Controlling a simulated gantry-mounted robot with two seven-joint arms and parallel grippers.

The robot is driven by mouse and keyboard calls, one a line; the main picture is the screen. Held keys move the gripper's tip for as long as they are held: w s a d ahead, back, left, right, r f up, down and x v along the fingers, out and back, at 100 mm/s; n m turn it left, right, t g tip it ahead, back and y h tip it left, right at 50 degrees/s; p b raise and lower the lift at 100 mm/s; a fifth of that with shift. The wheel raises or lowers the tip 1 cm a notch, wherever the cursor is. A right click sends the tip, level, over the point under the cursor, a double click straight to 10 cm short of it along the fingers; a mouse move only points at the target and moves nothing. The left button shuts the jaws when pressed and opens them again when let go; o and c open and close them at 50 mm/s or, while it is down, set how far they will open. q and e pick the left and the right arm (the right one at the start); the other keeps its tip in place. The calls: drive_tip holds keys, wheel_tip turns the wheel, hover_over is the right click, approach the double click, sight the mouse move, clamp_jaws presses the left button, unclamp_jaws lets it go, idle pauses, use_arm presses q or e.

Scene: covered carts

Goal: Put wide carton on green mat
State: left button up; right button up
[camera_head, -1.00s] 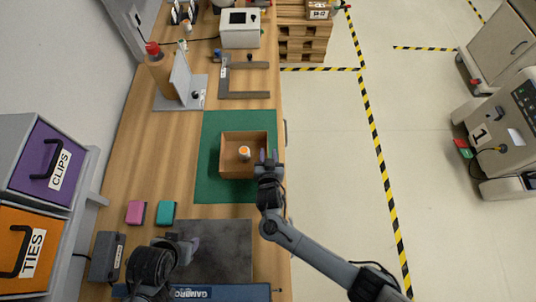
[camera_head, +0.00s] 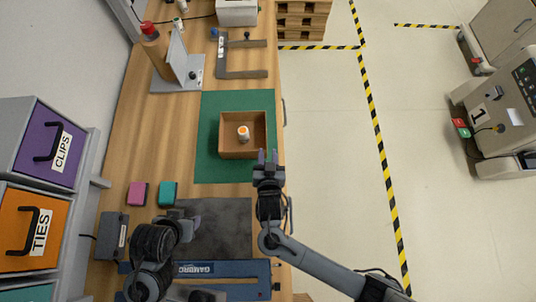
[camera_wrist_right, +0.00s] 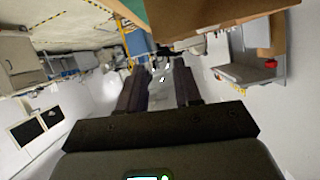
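The wide carton (camera_head: 228,151), an open brown box, sits upright on the green mat (camera_head: 207,170) in the head view. A small white bottle with an orange top (camera_head: 243,133) stands inside it. My right gripper (camera_head: 267,155) is just below the carton's lower right corner, apart from it as far as I can tell. Its fingers (camera_wrist_right: 160,85) are spread with nothing between them in the right wrist view. My left gripper (camera_head: 190,220) is low in the head view over the dark grey mat; its fingers are partly hidden by its own wrist.
Pink (camera_head: 138,194) and teal (camera_head: 168,194) blocks lie left of the dark mat (camera_head: 230,215). A grey bracket (camera_head: 222,65) and a stand with a bottle (camera_head: 155,50) are beyond the green mat. Drawers (camera_head: 45,145) stand at the left.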

use_arm(q)
drive_tip(key=shift+a, duration=0.1)
use_arm(e)
drive_tip(key=s+d+r+n+g, duration=0.1)
drive_tip(key=s+d+r+g, duration=0.1)
drive_tip(key=s+d+g, duration=0.3)
drive_tip(key=s+d+r+n+g, duration=0.2)
drive_tip(key=s+d+r+g, duration=0.1)
drive_tip(key=s+d, duration=1)
drive_tip(key=shift+s+d+r+n+g+y, duration=0.15)
drive_tip(key=shift+s+d+n+g+y, duration=0.15)
drive_tip(key=shift+d+g, duration=0.5)
drive_tip(key=shift+w+a, duration=0.1)
